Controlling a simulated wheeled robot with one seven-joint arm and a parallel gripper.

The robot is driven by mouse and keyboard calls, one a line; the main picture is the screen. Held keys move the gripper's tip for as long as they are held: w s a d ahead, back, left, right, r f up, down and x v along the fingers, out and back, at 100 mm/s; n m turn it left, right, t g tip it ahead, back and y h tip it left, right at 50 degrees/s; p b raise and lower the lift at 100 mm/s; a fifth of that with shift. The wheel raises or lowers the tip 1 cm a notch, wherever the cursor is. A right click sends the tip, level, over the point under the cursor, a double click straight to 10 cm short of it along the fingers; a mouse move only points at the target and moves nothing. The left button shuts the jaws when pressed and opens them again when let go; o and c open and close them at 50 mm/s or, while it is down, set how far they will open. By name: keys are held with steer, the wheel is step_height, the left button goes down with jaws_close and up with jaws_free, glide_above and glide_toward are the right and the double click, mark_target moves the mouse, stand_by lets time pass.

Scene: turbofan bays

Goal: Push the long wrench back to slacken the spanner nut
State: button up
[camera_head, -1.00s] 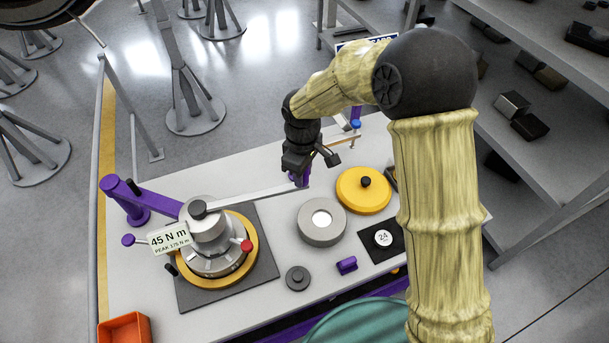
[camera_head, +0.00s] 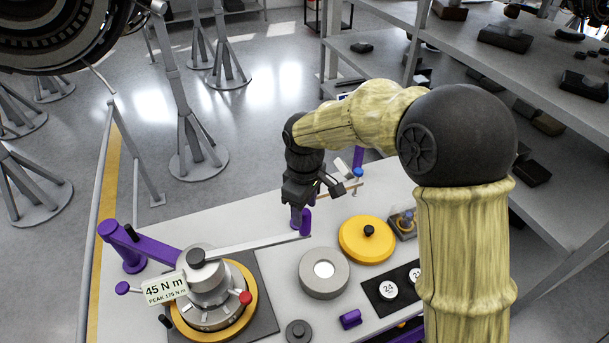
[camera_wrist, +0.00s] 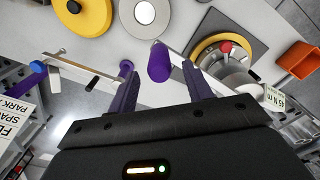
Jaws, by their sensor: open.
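The long wrench (camera_head: 255,243) is a flat pale bar running from the spanner nut's hub (camera_head: 207,283) to an upright purple handle (camera_head: 306,222) at its right end. A tag on the hub assembly (camera_head: 165,289) reads 45 N m, peak 175 N m. My gripper (camera_head: 298,212) is open at the handle end of the bar. In the wrist view the purple handle (camera_wrist: 159,62) shows between the spread fingertips of my gripper (camera_wrist: 160,75), with gaps visible on both sides. Contact with the handle cannot be made out.
On the bench are a grey ring (camera_head: 324,274), a yellow lidded disc (camera_head: 366,240), a small purple block (camera_head: 350,319) and a dark knob (camera_head: 299,331). A purple bracket arm (camera_head: 150,247) stands left of the hub. Shelving (camera_head: 480,70) stands at the right.

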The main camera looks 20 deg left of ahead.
step_height(320, 180, up, 12)
steer(key=b, duration=0.2)
steer(key=shift+f, duration=0.1)
stand_by(0.3)
steer(key=d+f+m+t+b, duration=0.1)
steer(key=d+f+m, duration=0.35)
steer(key=d, duration=0.45)
steer(key=d+f+m+b, duration=0.1)
steer(key=d+f+m, duration=0.35)
steer(key=d, duration=0.45)
steer(key=s+d+f+m, duration=0.3)
steer(key=s+d+f, duration=0.1)
steer(key=d, duration=0.3)
steer(key=s+d+f+m+t, duration=0.1)
steer(key=s+d+f+m, duration=0.2)
steer(key=d, duration=0.4)
steer(key=shift+s+f+m+t+b, duration=0.3)
steer(key=shift+s+f+m+b, duration=0.15)
steer(key=shift+s, duration=0.25)
